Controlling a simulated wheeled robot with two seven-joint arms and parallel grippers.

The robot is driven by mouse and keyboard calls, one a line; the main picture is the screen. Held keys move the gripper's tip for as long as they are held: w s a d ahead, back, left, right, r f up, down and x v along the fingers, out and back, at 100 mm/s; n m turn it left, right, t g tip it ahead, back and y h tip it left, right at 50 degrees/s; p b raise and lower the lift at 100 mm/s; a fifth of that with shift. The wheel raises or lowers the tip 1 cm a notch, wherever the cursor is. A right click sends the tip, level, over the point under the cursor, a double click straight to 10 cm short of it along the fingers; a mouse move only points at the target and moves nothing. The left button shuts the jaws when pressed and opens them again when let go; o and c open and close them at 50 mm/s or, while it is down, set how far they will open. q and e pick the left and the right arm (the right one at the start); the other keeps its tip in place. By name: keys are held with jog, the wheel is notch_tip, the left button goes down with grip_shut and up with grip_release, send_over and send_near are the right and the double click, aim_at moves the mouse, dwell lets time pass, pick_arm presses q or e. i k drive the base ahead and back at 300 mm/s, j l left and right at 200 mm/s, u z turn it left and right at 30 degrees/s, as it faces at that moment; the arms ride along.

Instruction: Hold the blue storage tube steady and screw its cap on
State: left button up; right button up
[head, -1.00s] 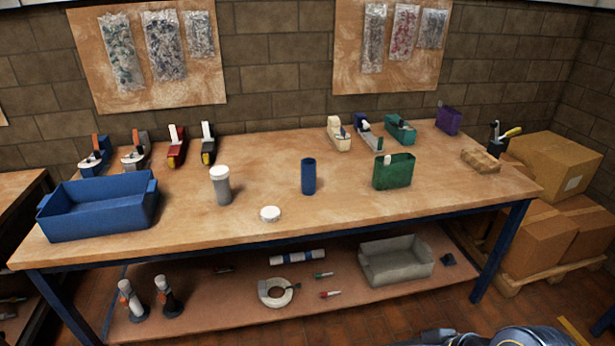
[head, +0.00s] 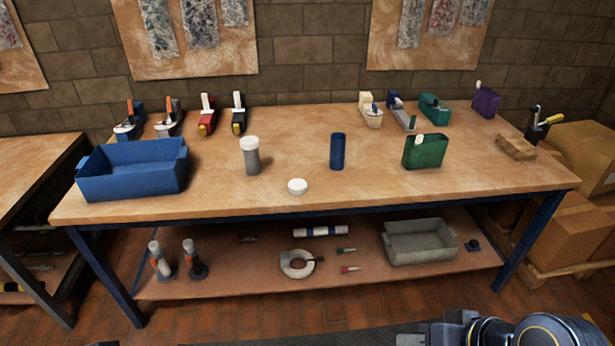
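The blue storage tube (head: 337,152) stands upright and open-topped near the middle of the workbench. A round white cap (head: 298,186) lies on the bench near the front edge, to the left of the tube and apart from it. My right gripper (head: 412,340) is only partly in view at the bottom edge, low in front of the bench and far from both. Its fingers are too cut off to tell whether they are open. My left gripper is out of view.
A grey tube with a white lid (head: 251,157) stands left of the blue tube. A blue bin (head: 130,180) is at the left, a green container (head: 425,152) at the right. Several tape dispensers line the back. The bench (head: 400,190) is clear around the blue tube and cap.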

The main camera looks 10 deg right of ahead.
aim_at(337, 151)
jog(key=i+l+u, duration=0.1)
jog(key=u, duration=0.35)
jog(key=i+l+u, duration=0.1)
jog(key=l+u, duration=0.15)
jog(key=u, duration=0.15)
jog(key=l+u, duration=0.25)
jog(key=u, duration=0.2)
jog(key=l+u, duration=0.45)
jog(key=l, duration=1.75)
